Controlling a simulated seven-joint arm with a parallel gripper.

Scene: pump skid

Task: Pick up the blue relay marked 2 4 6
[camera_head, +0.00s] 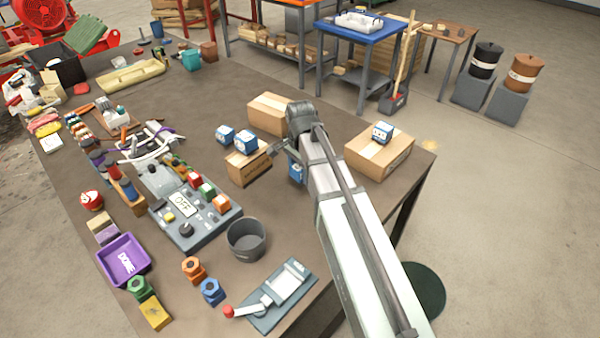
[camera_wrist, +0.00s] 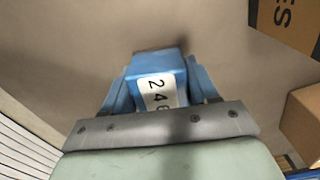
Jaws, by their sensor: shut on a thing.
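The blue relay marked 2 4 6 (camera_wrist: 157,92) sits between the fingers of my gripper (camera_wrist: 160,76) in the wrist view, with its white label facing the camera. My gripper is shut on it, one blue finger on each side. Bare brown table top shows around it in that view; I cannot tell whether the relay touches the table. In the head view a blue patch (camera_head: 296,172) shows beneath my wrist, between the cardboard boxes; the arm hides most of that spot.
Another relay (camera_head: 382,132) is on a box (camera_head: 378,155) to the right. A third box (camera_head: 268,113) stands behind. A control panel (camera_head: 185,228) and dark bowl (camera_head: 246,240) lie left.

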